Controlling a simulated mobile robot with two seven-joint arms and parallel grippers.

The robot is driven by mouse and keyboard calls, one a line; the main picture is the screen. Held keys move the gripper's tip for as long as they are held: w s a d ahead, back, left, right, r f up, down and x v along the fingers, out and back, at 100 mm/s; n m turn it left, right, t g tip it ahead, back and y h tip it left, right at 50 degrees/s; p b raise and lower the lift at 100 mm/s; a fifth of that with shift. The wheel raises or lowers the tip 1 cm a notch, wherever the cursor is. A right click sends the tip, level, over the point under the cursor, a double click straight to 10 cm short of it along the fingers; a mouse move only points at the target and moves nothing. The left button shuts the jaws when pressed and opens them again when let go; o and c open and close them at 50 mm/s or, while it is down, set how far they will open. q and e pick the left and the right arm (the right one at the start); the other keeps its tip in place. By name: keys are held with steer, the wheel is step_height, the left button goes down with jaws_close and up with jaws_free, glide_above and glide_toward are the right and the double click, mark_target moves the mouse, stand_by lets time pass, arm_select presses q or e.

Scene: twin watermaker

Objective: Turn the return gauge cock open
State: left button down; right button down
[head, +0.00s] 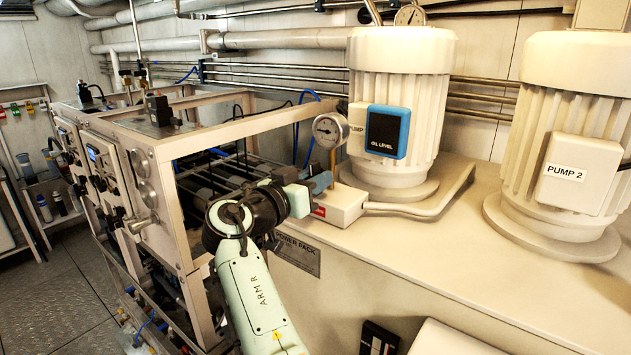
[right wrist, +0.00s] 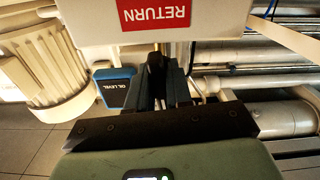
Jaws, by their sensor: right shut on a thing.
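The return gauge (head: 328,128) is a round white-faced dial on a brass stem. It rises from a cream block (head: 338,202) with a small red label (head: 319,211). In the right wrist view the block shows upside down, with its red RETURN label (right wrist: 155,13). My right gripper (head: 320,182) is at the foot of the gauge stem, beside the block. In the right wrist view its fingers (right wrist: 160,80) are shut on a small dark piece, the gauge cock's handle (right wrist: 155,64). The handle's exact angle is hard to tell, and the gripper hides the cock in the head view. My left gripper is not in view.
The PUMP 1 motor (head: 400,95), with a blue OIL LEVEL box (head: 388,131), stands just behind the gauge. PUMP 2 (head: 570,130) stands at right. An open metal frame (head: 190,143) with pipes is close at left. The cream deck (head: 440,235) in front is clear.

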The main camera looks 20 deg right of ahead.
steer(key=shift+m, duration=0.6)
steer(key=shift+r, duration=0.1)
steer(key=c, duration=1.1)
jaws_free()
steer(key=shift+s+a, duration=0.25)
steer(key=shift+a, duration=0.15)
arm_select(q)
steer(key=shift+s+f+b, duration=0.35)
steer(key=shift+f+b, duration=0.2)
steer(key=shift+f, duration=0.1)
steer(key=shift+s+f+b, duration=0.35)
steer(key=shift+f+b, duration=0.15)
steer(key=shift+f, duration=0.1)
arm_select(e)
steer(key=v, duration=1.2)
steer(key=shift+s+a, duration=0.1)
steer(key=shift+s, duration=0.1)
